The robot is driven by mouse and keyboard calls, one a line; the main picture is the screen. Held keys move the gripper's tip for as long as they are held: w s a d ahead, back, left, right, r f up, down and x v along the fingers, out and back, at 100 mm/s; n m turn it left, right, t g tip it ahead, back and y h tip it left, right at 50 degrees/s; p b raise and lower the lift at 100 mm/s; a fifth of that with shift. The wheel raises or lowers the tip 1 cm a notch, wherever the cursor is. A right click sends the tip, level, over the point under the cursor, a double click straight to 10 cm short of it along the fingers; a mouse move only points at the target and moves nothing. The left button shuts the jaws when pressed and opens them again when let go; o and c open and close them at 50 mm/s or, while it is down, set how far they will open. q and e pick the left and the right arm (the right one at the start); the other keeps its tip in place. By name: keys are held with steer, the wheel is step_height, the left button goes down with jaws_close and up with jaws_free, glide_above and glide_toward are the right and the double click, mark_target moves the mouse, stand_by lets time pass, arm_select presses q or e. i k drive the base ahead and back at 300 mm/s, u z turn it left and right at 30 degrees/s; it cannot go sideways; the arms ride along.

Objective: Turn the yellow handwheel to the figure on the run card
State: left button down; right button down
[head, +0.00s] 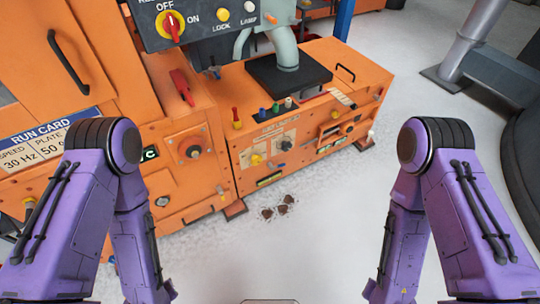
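The run card (48,140) is at the left edge on the orange machine, partly hidden behind my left arm. It reads "SPEED 30 Hz" and a "PLATE" figure starting with 50, the rest hidden. I cannot make out a clear yellow handwheel. A small yellow knob (256,159) sits on the low orange cabinet's front, beside a dark knob (285,144). My two purple arms hang down at left and right. Both grippers are out of the frame.
A grey panel (200,30) carries a red and yellow switch (171,26) marked OFF and ON, with LOCK and LAMP buttons. Brown lumps (280,206) lie on the pale floor. A grey post (470,45) stands at upper right.

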mark_target(255, 160)
steer(key=u, duration=0.9)
steer(key=k, duration=0.6)
steer(key=z, duration=0.9)
steer(key=i, duration=0.9)
steer(key=z, duration=0.65)
